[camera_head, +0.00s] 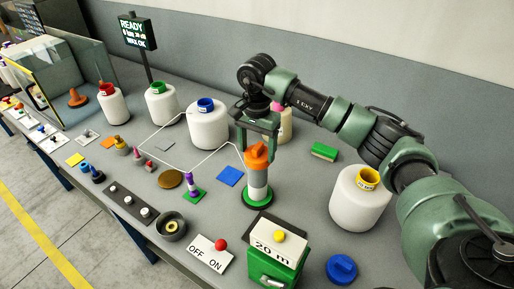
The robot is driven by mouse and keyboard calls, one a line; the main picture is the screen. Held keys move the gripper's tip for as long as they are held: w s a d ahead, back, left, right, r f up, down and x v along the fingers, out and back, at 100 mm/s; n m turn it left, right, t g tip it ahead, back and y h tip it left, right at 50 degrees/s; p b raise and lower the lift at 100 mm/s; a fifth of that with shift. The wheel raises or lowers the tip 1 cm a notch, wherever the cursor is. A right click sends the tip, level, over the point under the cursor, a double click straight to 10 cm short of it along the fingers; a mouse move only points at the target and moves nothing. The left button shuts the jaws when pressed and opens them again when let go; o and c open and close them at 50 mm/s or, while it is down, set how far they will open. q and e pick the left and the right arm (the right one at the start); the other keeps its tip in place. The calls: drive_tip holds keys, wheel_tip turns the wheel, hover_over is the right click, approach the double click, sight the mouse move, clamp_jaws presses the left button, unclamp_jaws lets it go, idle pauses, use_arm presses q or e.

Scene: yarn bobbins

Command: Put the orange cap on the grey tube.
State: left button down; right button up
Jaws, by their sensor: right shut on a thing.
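The orange cap (257,158) is at the top of the grey tube (258,187), between the fingers of my right gripper (257,146). The gripper comes down from above and is shut on the cap. The cap is in line with the tube and looks upright. I cannot tell whether it is fully seated or just touching the top. The tube stands upright on a round green base (258,201). My left gripper is not in view.
A white bobbin with a yellow top (361,199) stands right of the tube. A bobbin with a blue top (208,126) stands to the left. A green 20 m box (271,268) and a blue knob (341,268) are in front. A blue square (231,176) lies close left.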

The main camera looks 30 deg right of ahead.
idle(0.3)
drive_tip(key=shift+f+b, duration=0.3)
drive_tip(key=shift+f, duration=0.1)
drive_tip(key=o, duration=1.4)
drive_tip(key=shift+r, duration=0.1)
wheel_tip(320, 180, up, 7)
drive_tip(key=shift+f+b, duration=0.15)
drive_tip(key=shift+b, duration=0.95)
drive_tip(key=shift+r, duration=0.55)
